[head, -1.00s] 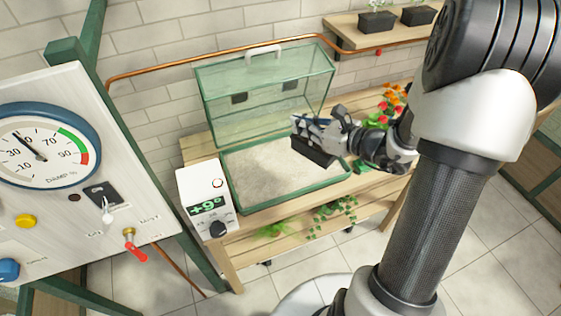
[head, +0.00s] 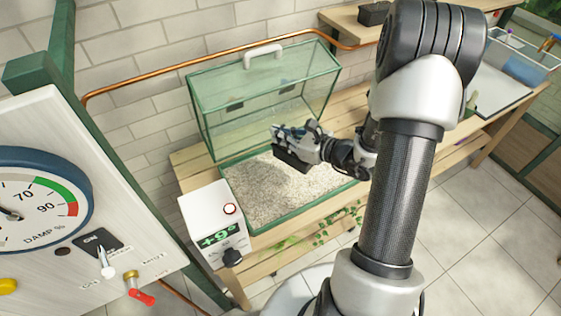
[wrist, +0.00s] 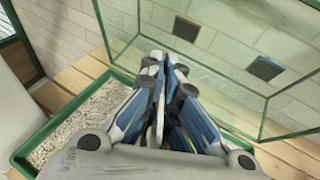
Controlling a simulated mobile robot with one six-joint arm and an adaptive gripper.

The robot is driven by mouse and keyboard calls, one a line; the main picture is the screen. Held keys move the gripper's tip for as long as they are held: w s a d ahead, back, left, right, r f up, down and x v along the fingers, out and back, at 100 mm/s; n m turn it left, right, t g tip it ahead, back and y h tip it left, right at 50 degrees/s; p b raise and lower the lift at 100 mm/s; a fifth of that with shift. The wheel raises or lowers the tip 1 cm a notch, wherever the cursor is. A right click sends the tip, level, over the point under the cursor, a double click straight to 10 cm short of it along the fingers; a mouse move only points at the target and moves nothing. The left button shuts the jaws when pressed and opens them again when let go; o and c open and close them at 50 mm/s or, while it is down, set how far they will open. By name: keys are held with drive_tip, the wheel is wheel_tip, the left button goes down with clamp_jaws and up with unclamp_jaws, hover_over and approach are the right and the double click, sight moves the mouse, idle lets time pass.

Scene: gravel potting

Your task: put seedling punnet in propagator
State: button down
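The propagator is a green-framed tray (head: 335,203) of pale gravel on a wooden bench. Its clear lid (head: 225,108) is raised behind it, with a white handle on top. My gripper (head: 277,135) is above the back of the tray, in front of the lid. In the wrist view its fingertips (wrist: 165,62) are together, facing the lid. A dark block (head: 291,163) shows just under the fingers; I cannot tell whether it is held or part of the gripper. I cannot identify the seedling punnet for certain. A dark pot (head: 374,14) stands on the wall shelf.
A white control box (head: 211,220) reading +9 stands at the tray's left front. A gauge panel (head: 70,245) is at the near left. A copper pipe (head: 130,88) runs along the wall behind the lid. The bench (head: 425,140) continues right to a light tray (head: 500,90).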

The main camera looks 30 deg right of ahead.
sight(273, 154)
wheel_tip(273, 154, down, 10)
drive_tip(key=b, duration=0.2)
drive_tip(key=shift+r+b, duration=0.15)
drive_tip(key=shift+b, duration=0.15)
drive_tip(key=shift+r, duration=0.1)
drive_tip(key=c, duration=2.3)
unclamp_jaws()
drive_tip(key=o, duration=0.5)
